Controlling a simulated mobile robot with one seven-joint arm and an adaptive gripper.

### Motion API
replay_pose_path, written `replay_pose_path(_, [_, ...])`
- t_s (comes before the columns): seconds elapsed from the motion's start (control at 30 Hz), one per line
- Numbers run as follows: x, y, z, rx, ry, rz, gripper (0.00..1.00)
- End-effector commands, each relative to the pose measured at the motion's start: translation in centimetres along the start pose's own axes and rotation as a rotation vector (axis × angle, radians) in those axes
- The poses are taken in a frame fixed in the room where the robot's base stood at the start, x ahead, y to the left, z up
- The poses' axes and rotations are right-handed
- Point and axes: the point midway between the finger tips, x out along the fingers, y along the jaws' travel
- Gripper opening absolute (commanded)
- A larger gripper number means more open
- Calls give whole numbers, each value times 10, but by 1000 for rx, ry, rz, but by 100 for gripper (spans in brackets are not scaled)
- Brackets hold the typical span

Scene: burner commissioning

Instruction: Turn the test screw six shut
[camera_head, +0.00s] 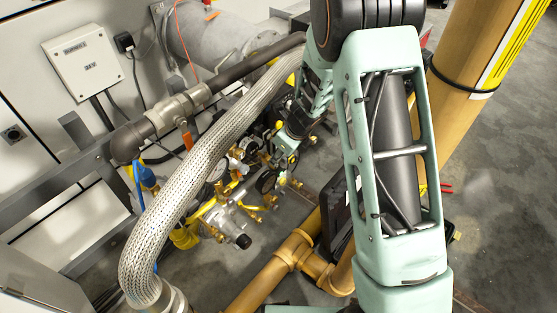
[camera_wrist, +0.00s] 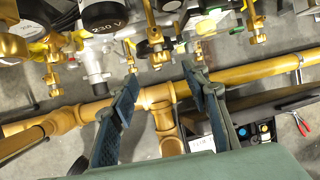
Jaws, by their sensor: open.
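My gripper (camera_wrist: 161,76) is open and empty in the wrist view, its two dark-padded fingers apart. Several small brass fittings hang along the top of that view. One brass fitting (camera_wrist: 156,42) lies just beyond the gap between the fingertips; another brass fitting (camera_wrist: 256,28) is further right. I see no readable number, so I cannot tell which is test screw six. In the head view, the brass fittings (camera_head: 252,207) sit on the valve assembly beside a grey regulator body (camera_head: 228,219). My gripper there is small and partly lost among the fittings.
A yellow-brown gas pipe (camera_wrist: 235,76) with a tee runs below the fittings. A black case (camera_wrist: 250,132) and red-handled pliers (camera_wrist: 298,122) lie on the floor. A braided hose (camera_head: 200,165) arches in front of the valve assembly. Open grey floor (camera_head: 490,190) is at right.

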Motion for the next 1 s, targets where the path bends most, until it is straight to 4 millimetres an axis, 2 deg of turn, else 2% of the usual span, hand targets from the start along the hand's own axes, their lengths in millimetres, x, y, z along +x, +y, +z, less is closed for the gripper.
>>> replay_pose_path(0.03, [14,1,-2,2,1,2,43])
replay_pose_path(0.2, [48,1,-2,3,1,2,43])
replay_pose_path(0.4, [77,0,-1,3,0,2,43])
replay_pose_path(0.6, [90,0,0,4,-1,1,43])
replay_pose_path(0.87, [90,0,0,4,-1,1,43])
replay_pose_path(1.0, [90,0,0,4,-1,1,29])
